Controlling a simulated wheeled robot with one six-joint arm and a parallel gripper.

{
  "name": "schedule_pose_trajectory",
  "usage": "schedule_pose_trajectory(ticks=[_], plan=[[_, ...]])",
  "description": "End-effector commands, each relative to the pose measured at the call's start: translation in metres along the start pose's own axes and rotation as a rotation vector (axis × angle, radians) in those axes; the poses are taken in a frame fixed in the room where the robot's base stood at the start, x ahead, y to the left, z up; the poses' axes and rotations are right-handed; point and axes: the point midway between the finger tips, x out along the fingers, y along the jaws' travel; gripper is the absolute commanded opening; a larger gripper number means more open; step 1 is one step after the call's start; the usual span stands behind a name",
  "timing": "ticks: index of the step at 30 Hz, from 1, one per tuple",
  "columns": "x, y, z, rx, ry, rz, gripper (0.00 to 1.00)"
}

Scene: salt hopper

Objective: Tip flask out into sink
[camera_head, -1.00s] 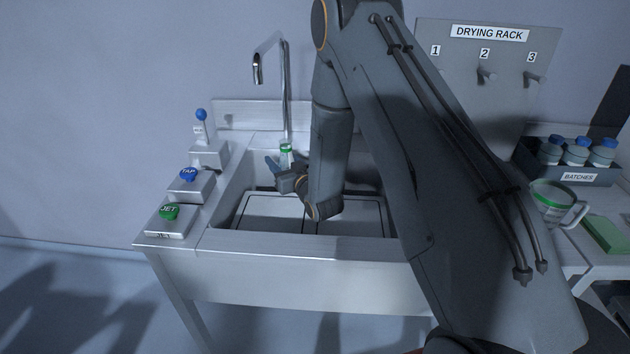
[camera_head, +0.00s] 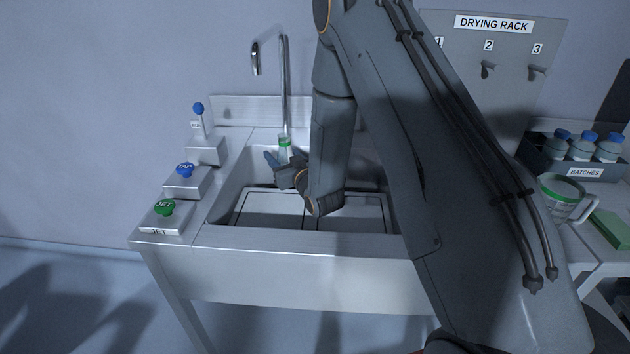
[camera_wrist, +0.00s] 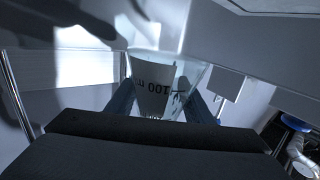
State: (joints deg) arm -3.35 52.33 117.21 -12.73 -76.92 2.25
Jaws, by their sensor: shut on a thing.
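The flask (camera_head: 285,146) has a green band at its top and shows small in the head view, just above the sink basin near the tap pipe. In the wrist view the clear flask (camera_wrist: 160,90) stands between my two fingers, with "100 m" lettering upside down in the picture. My gripper (camera_head: 281,162) is shut on it; the fingers also show in the wrist view (camera_wrist: 162,106). The flask looks close to upright in the head view. Whether liquid is in it I cannot tell. The sink (camera_head: 236,175) lies around and below my gripper; my arm hides its right part.
The tap spout (camera_head: 256,62) rises behind the flask. Left of the basin are a green JET button (camera_head: 164,207), a blue TAP button (camera_head: 185,169) and a blue-knobbed lever (camera_head: 198,109).

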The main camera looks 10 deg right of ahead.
Motion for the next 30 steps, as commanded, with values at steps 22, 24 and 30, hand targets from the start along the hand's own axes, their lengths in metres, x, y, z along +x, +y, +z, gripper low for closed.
schedule_pose_trajectory(ticks=[22, 24, 30], plan=[[-0.0038, 0.0008, -0.0004, 0.003, 0.001, 0.000, 0.18], [-0.0036, 0.0011, 0.0002, 0.012, -0.001, 0.000, 0.18], [-0.0032, 0.0026, 0.0040, 0.071, -0.013, -0.003, 0.18]])
